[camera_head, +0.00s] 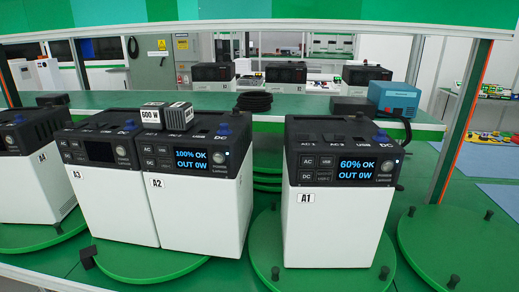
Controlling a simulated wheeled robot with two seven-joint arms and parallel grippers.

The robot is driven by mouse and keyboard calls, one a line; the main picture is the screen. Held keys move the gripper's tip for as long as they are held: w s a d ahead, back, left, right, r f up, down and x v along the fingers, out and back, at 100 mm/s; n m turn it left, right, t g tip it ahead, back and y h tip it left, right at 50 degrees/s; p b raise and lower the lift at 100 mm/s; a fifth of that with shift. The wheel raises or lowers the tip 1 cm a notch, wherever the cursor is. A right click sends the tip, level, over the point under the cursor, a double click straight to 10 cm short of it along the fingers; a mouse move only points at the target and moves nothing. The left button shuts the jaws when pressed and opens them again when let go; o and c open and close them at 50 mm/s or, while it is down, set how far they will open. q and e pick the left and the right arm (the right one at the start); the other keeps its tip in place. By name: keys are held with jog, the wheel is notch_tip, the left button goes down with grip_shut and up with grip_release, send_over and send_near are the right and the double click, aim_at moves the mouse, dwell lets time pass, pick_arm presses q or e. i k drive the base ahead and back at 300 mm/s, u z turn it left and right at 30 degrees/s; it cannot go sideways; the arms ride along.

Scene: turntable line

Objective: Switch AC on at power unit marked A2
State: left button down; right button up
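The power unit marked A2 (203,210) stands upright on a green turntable, left of centre. It has a white body and a black top. Its lit screen (191,160) reads "100% OK, OUT 0W". The AC button (147,150) is at the upper left of its front panel, above the DC button (147,163) and left of the USB button (163,150). A round power button (218,167) is right of the screen. A grey block marked "600 W" (152,115) sits on top. Neither of my grippers is in view.
Unit A3 (110,205) stands against A2's left side, its screen dark. Unit A1 (325,225) stands on another turntable at right, its screen reading "60% OK, OUT 0W". An empty turntable (450,240) is farther right. A blue box (394,98) stands on the green shelf behind.

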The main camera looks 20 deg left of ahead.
aim_at(147, 148)
jog(key=u, duration=1.45)
